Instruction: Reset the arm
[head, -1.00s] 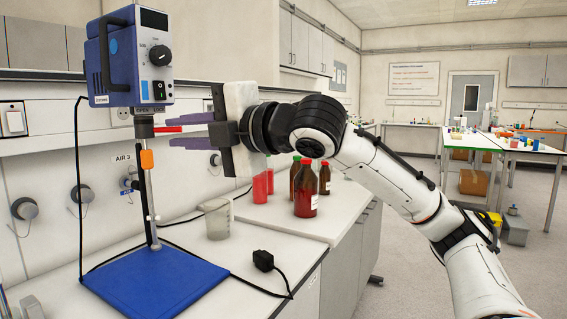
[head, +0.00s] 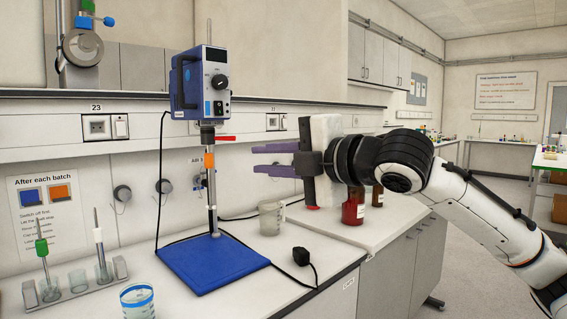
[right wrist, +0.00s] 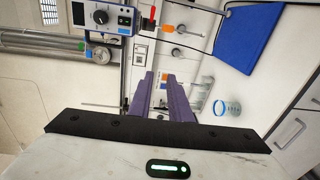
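My right arm comes in from the right in the head view. Its right gripper (head: 253,160) has two purple fingers, one above the other, with a gap between them. The gripper is open and empty, in the air above the bench and to the right of the stirrer stand. In the right wrist view, the two fingers (right wrist: 158,78) also stand apart with nothing between them. My left gripper is not in view.
A blue overhead stirrer (head: 199,85) stands on a blue base (head: 212,263). A beaker (head: 271,218) and red bottles (head: 353,207) are beyond the gripper. A rack (head: 75,288) and a blue-ringed beaker (head: 137,302) are at the front left. Open floor lies right.

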